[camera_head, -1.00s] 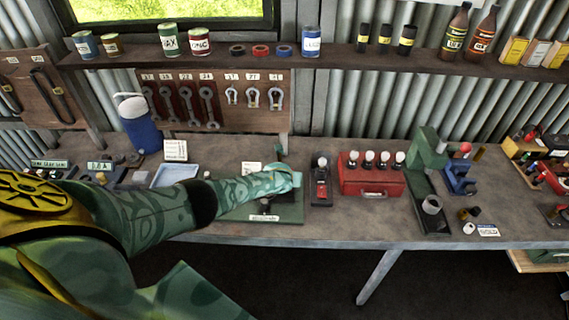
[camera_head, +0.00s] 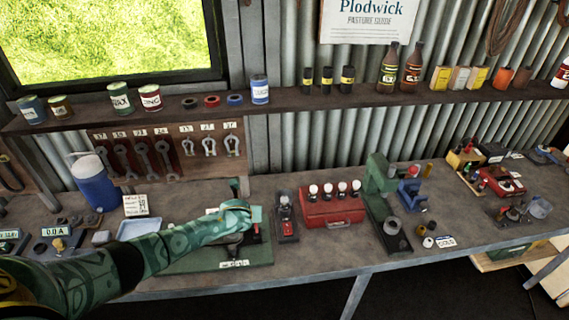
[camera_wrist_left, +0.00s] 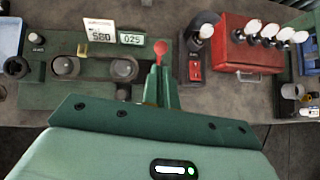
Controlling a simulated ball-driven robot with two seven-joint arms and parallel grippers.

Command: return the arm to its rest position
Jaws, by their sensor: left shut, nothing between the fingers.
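My left arm reaches in from the left in the head view. My left gripper (camera_head: 256,228) is over the green base plate (camera_head: 190,262) on the workbench. In the left wrist view its green fingers (camera_wrist_left: 165,88) are shut and empty. A red-knobbed lever (camera_wrist_left: 161,48) shows just beyond the fingertips; I cannot tell whether they touch. In the head view my forearm hides much of the plate. My right arm is not in view.
Right of the plate stand a small device with a red switch (camera_head: 286,222) and a red box with white knobs (camera_head: 333,213). A green press (camera_head: 381,180) is farther right. A blue tray (camera_head: 138,228) and blue jug (camera_head: 94,184) are left. A shelf (camera_head: 300,103) runs above.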

